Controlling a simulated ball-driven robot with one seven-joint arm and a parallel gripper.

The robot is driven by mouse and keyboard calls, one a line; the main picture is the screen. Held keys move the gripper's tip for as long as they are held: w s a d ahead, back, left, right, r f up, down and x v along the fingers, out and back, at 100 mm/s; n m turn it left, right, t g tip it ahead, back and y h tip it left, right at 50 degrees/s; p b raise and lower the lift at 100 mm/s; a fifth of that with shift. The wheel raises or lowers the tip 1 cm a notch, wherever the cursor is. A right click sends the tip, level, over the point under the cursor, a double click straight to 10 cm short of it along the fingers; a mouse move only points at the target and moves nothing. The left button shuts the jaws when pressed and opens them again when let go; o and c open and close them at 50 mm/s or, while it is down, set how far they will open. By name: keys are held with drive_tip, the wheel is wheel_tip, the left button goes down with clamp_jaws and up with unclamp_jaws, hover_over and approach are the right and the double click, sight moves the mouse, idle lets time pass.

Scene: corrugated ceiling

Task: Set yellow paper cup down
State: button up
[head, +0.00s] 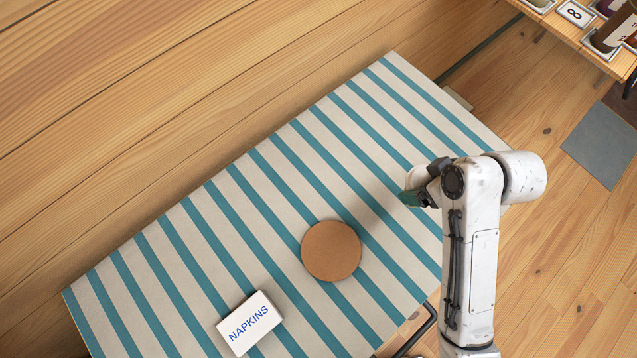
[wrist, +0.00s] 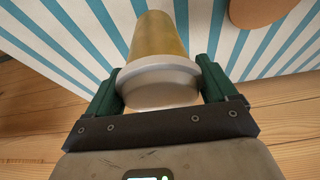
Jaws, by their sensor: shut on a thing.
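The yellow paper cup (wrist: 158,40) shows in the wrist view, with a white rim or lid at the end nearest me. My gripper (wrist: 160,88) is shut on it, one green finger on each side of the white part. In the head view my gripper (head: 415,197) is over the right part of the striped table, and my own arm hides the cup there. I cannot tell whether the cup touches the table.
The blue-and-white striped table (head: 210,225) holds a round cork mat (head: 331,251) and a white napkins box (head: 250,323). The mat also shows in the wrist view (wrist: 262,10). Free room lies on the table's upper part. A shelf with jars (head: 606,38) stands at top right.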

drive_tip(key=s+d+r+n+g+y+p, duration=0.1)
drive_tip(key=s+r+n+g+y+p, duration=0.1)
drive_tip(key=s+r+n, duration=0.3)
drive_tip(key=shift+n+h, duration=0.3)
drive_tip(key=shift+n, duration=0.4)
drive_tip(key=w+a+f+b, duration=0.1)
drive_tip(key=w, duration=0.1)
drive_tip(key=w+a+f+b, duration=0.1)
drive_tip(key=w+f, duration=0.1)
drive_tip(key=w+a+f+b, duration=0.1)
drive_tip(key=w+b, duration=0.1)
drive_tip(key=w, duration=0.1)
drive_tip(key=shift+f, duration=0.25)
drive_tip(key=shift+w+a+f, duration=0.4)
drive_tip(key=shift+w+f, duration=0.45)
drive_tip(key=shift+f, duration=0.75)
drive_tip(key=shift+w+a+f, duration=0.35)
drive_tip(key=shift+w+f, duration=0.55)
drive_tip(key=shift+f, duration=0.65)
drive_tip(key=shift+w+a+f, duration=0.4)
drive_tip(key=shift+w+f, duration=0.45)
drive_tip(key=shift+f, duration=0.75)
drive_tip(key=shift+f, duration=0.1)
